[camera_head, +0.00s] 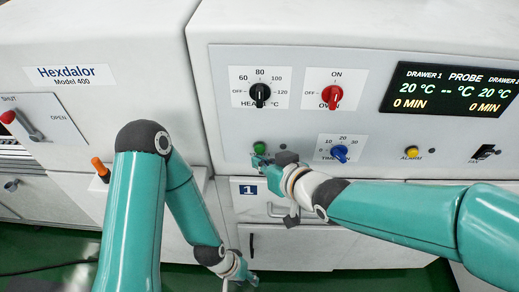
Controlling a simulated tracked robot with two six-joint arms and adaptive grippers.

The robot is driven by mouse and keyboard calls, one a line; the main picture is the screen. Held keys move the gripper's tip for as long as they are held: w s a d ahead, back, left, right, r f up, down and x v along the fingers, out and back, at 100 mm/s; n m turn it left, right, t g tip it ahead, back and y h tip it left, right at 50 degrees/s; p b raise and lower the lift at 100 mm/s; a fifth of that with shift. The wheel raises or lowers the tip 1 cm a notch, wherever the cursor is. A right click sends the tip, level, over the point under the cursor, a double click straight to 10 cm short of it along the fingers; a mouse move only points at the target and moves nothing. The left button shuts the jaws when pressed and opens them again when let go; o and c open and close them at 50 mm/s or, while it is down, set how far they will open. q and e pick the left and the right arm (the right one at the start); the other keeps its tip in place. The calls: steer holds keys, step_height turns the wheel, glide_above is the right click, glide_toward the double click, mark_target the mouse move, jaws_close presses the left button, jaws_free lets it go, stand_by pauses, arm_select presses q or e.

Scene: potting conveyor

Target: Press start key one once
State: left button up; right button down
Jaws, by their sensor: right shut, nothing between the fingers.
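The green start key (260,148) sits on the light grey control panel, above the blue label marked 1 (248,190). My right gripper (261,162) is shut and empty, with its tips just below the green key. I cannot tell whether the tips touch the key. My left gripper (243,283) hangs low in front of the lower drawers, at the bottom edge of the picture. Its fingers are partly cut off, so its opening cannot be judged.
The black heat knob (260,93), red oven knob (332,96), blue timer knob (340,152) and yellow alarm button (412,152) are on the same panel. A display (452,88) reads 20 °C and 0 MIN. An orange-tipped lever (98,165) stands out at left.

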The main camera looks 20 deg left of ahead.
steer(key=shift+w+a+p, duration=0.2)
steer(key=shift+w+p, duration=0.35)
steer(key=shift+w, duration=0.3)
stand_by(0.8)
stand_by(0.3)
steer(key=shift+s+d+r+b, duration=0.1)
steer(key=shift+s+d+b, duration=0.1)
steer(key=shift+s+b, duration=0.6)
steer(key=s+b, duration=0.2)
steer(key=s+d+b, duration=0.1)
steer(key=s+b, duration=0.1)
steer(key=s, duration=0.1)
steer(key=shift+d, duration=0.2)
steer(key=shift+w, duration=0.1)
stand_by(0.6)
